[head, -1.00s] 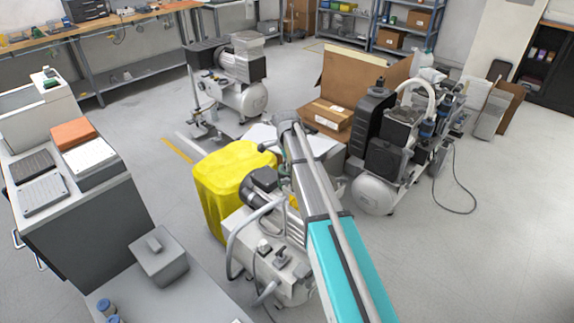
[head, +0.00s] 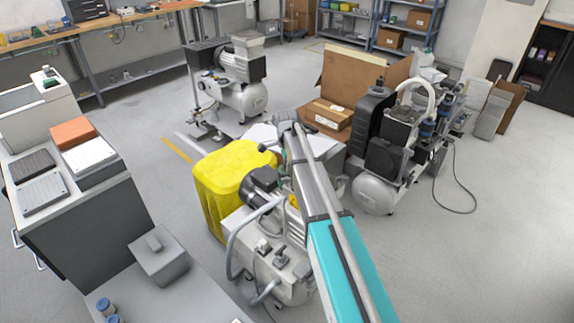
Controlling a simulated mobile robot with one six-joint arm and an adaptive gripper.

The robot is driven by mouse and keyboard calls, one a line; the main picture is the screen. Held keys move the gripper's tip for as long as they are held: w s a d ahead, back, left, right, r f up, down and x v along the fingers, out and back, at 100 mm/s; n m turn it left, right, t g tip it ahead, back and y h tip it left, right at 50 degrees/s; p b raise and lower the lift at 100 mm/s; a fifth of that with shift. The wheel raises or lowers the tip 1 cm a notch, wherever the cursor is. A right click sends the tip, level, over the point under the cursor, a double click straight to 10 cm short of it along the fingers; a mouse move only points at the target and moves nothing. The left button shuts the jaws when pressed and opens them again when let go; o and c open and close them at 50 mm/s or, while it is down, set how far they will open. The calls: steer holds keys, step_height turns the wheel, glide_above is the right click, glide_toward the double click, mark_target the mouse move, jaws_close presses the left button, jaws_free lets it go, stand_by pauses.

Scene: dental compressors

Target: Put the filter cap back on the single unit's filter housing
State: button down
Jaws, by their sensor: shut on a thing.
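The filter cap cannot be made out either. A compressor (head: 246,232) with a dark motor and a curved grey hose stands front centre, partly covered by my arm. Another compressor (head: 240,97) stands at the back left, and a larger one (head: 376,192) with a white tank and black parts stands to the right. I cannot tell which is the single unit from its filter housing, which is not clearly visible.
A cabinet (head: 75,225) and a grey surface (head: 190,300) with a grey box (head: 160,262) lie at left.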

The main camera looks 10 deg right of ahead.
stand_by(0.3)
steer(key=shift+c, duration=1.8)
jaws_free()
steer(key=o, duration=0.4)
steer(key=shift+c, duration=0.2)
steer(key=shift+r, duration=0.1)
steer(key=shift+r+p, duration=3.4)
steer(key=shift+p, duration=0.1)
jaws_close()
